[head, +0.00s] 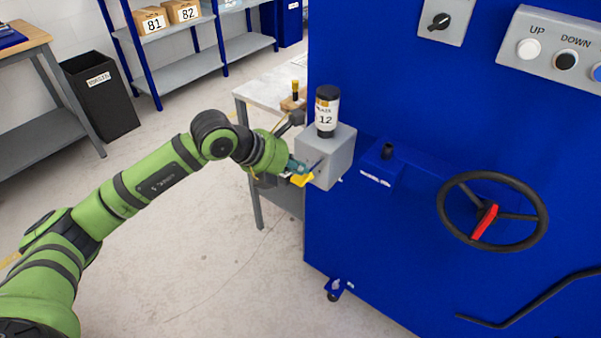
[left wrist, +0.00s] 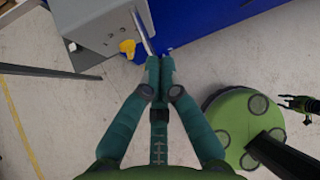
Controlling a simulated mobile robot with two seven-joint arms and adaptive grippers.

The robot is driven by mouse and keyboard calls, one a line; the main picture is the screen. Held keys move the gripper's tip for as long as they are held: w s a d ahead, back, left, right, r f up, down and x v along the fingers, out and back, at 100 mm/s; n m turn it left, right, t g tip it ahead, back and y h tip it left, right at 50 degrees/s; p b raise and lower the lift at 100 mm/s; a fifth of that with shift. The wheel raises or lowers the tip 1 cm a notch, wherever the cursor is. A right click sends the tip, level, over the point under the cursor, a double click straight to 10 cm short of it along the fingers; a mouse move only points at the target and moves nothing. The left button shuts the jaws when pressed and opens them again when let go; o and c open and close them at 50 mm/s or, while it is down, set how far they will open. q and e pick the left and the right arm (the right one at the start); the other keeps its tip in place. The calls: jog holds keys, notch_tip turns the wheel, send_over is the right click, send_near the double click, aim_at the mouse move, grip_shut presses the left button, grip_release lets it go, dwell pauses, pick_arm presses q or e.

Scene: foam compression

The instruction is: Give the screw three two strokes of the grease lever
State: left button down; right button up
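The grease unit is a grey box (head: 335,155) on the side of the blue machine, with a dark bottle (head: 327,108) labelled 12 on top. The box also shows in the left wrist view (left wrist: 95,25). A thin grease lever (left wrist: 142,32) comes off the box, and its outer end meets my left fingertips. My left gripper (head: 298,166) has its fingers together around the lever end, as far as the left wrist view (left wrist: 161,62) shows; the fingers cover that end. A yellow part (left wrist: 127,47) sits beside the lever. My right gripper (left wrist: 300,104) is small at the right edge of that view.
The blue machine (head: 400,250) fills the right side, with a black handwheel (head: 452,222) and a panel of buttons (head: 550,48). A light table (head: 265,90) stands behind the grease unit. A dark bin (head: 100,98) and shelves (head: 190,72) stand farther back. The floor at front is clear.

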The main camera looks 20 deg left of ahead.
pick_arm(q)
jog(key=shift+r, duration=0.45)
jog(key=shift+r+p, duration=1.6)
jog(key=shift+r, duration=0.9)
